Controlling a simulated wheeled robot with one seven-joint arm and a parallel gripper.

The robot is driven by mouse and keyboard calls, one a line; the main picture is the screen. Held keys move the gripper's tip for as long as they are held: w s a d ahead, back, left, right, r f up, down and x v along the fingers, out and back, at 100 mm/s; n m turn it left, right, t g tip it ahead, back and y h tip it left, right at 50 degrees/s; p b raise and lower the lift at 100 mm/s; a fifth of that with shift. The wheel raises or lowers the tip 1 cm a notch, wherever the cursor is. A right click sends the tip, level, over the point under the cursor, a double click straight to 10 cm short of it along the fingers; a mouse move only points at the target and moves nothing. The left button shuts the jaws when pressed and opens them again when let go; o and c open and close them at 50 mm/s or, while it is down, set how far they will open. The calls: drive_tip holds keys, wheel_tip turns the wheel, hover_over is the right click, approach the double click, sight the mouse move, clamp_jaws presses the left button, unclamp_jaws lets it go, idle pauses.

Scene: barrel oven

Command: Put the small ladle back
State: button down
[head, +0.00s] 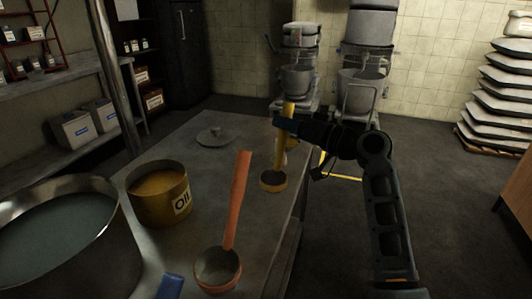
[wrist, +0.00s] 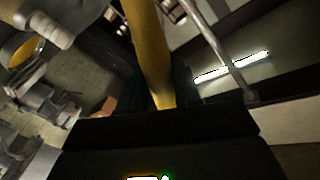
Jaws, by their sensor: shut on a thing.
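My gripper (head: 284,122) is shut on the yellow handle of the small ladle (head: 286,150). The ladle hangs nearly upright with its round bowl (head: 273,181) low, by the right side of the metal table. I cannot tell whether the bowl touches the tabletop. A larger ladle with an orange-red handle (head: 237,200) and a round bowl is at the table's front, apart from my gripper.
The metal table (head: 190,220) also bears a yellow oil can (head: 160,207), a flat grey lid (head: 215,136) and a large pot (head: 55,240) at front left. A blue thing (head: 170,287) shows at the bottom edge. Two mixers (head: 298,75) stand behind.

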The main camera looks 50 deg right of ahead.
drive_tip(key=w+a+f, duration=0.2)
drive_tip(key=w+f, duration=0.1)
drive_tip(key=f, duration=0.3)
drive_tip(key=shift+w+a+f, duration=0.2)
drive_tip(key=shift+w+f, duration=0.1)
drive_tip(key=shift+f, duration=0.05)
drive_tip(key=c, duration=0.8)
unclamp_jaws()
drive_tip(key=s+b, duration=0.1)
drive_tip(key=s, duration=1.1)
drive_tip(key=shift+d, duration=0.1)
